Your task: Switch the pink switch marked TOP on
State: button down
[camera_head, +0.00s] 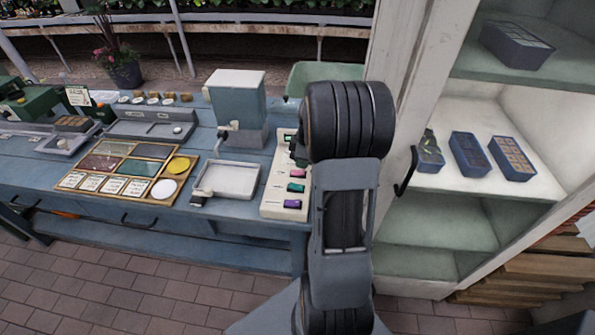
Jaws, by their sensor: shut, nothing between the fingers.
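A pale switch panel (271,207) lies at the right end of the blue table. The pink switch (297,174) is on it, above a green switch (295,188) and a purple switch (292,204). The TOP marking is too small to read, and I cannot tell whether the pink switch is on or off. My gripper (299,152) shows only in part as a dark shape at the panel's upper right, just above the pink switch in the picture. It is shut and holds nothing. My arm hides the rest of it; contact with the panel cannot be judged.
A grey tray (229,164) and a tall blue-grey box-shaped machine (238,103) stand left of the panel. A wooden sorting frame (122,196) with coloured compartments is farther left. An open shelf cabinet (455,220) with small boxes stands close on the right.

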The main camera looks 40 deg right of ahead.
aim_at(302, 171)
jog(key=shift+f+b, duration=1.05)
jog(key=shift+f, duration=0.25)
dwell(1.0)
jog(key=shift+r, duration=0.15)
jog(key=shift+r+p, duration=2.4)
jog(key=shift+r, duration=1.1)
jog(key=shift+f, duration=0.1)
